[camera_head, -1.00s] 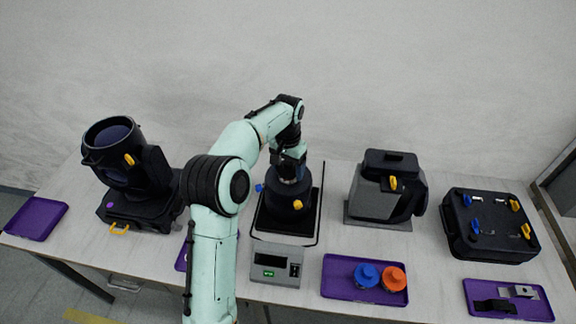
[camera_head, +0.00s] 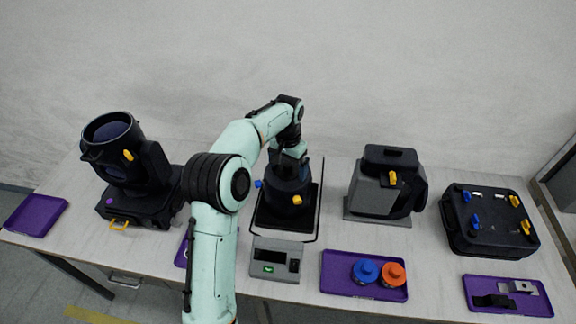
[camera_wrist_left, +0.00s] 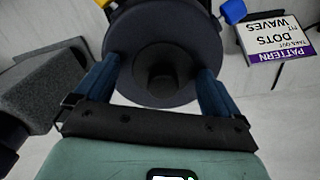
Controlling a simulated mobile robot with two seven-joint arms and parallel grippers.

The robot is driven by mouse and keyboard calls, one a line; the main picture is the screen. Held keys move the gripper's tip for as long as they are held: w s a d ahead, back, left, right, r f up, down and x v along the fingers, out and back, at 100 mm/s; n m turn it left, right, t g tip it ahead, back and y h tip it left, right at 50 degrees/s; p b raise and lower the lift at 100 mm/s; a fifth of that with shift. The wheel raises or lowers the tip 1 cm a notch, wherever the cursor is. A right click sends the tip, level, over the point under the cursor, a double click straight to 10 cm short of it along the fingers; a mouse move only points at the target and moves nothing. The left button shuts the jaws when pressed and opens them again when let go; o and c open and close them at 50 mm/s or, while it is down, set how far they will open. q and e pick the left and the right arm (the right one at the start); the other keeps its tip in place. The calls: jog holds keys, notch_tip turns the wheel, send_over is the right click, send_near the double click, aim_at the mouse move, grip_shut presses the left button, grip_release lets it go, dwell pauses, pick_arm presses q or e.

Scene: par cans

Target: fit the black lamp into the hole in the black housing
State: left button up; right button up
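The black housing (camera_head: 287,198) is a round drum with a yellow knob and a blue knob. It stands upright on a dark base mid-table. My left gripper (camera_wrist_left: 158,78) is right above it, pointing down. Its two blue fingers are spread wide, near opposite edges of the round dark top. In the wrist view a small dark round shape (camera_wrist_left: 160,72) sits at the centre of that top, between the fingers and clear of both. I cannot tell whether it is the lamp or the hole; no separate lamp shows. My right gripper is not in view.
A grey device with a green display (camera_head: 275,260) stands in front of the housing. A purple tray (camera_head: 338,280) with a blue and an orange part lies to its right. A large black spotlight (camera_head: 130,175) is left; a grey-black unit (camera_head: 385,185) and black case (camera_head: 490,222) are right.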

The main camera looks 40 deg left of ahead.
pick_arm(q)
jog(key=shift+s+a, duration=0.1)
jog(key=shift+a, duration=0.1)
jog(key=shift+r, duration=0.25)
notch_tip(320, 180, up, 7)
jog(key=shift+d+r+p, duration=0.1)
jog(key=shift+r+p, duration=0.1)
jog(key=shift+p, duration=0.4)
notch_tip(320, 180, up, 6)
jog(key=shift+f, duration=0.25)
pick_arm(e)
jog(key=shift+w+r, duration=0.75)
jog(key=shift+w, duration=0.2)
pick_arm(q)
jog(key=shift+d+f, duration=0.1)
